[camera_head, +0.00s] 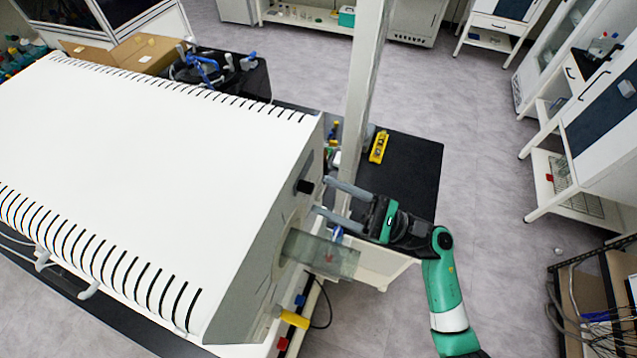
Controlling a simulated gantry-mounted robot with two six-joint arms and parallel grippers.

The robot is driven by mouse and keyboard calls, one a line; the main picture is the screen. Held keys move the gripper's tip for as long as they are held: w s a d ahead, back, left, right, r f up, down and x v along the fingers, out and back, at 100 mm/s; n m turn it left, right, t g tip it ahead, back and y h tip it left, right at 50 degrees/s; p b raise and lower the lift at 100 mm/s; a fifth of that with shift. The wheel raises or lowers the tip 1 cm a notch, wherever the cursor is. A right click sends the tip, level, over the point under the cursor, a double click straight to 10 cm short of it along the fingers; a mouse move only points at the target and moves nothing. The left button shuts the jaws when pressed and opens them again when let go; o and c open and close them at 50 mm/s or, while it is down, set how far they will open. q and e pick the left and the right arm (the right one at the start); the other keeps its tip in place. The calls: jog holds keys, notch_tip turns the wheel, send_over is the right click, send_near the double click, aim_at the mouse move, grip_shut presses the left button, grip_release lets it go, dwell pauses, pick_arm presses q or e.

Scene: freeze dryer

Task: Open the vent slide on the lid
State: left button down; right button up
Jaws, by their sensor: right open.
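The freeze dryer (150,130) is a large white box with rows of black slots, filling the left of the head view. On its grey end face (262,262) sits a small black knob (304,186). Below the knob, a translucent greenish lid-like piece (322,254) sticks out to the right. I cannot tell for sure which part is the vent slide. My right gripper (323,196) is open, with its two grey fingers pointing left toward the end face. The upper fingertip is close to the black knob; contact cannot be made out. My left gripper is out of view.
A pale upright post (363,90) stands just behind my right gripper. A black tabletop (412,175) with a yellow object (379,147) lies behind. Yellow (294,319) and blue parts sit below the end face. White cabinets (600,120) stand at right, with open floor between.

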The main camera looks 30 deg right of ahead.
jog(key=shift+x, duration=1.4)
grip_shut()
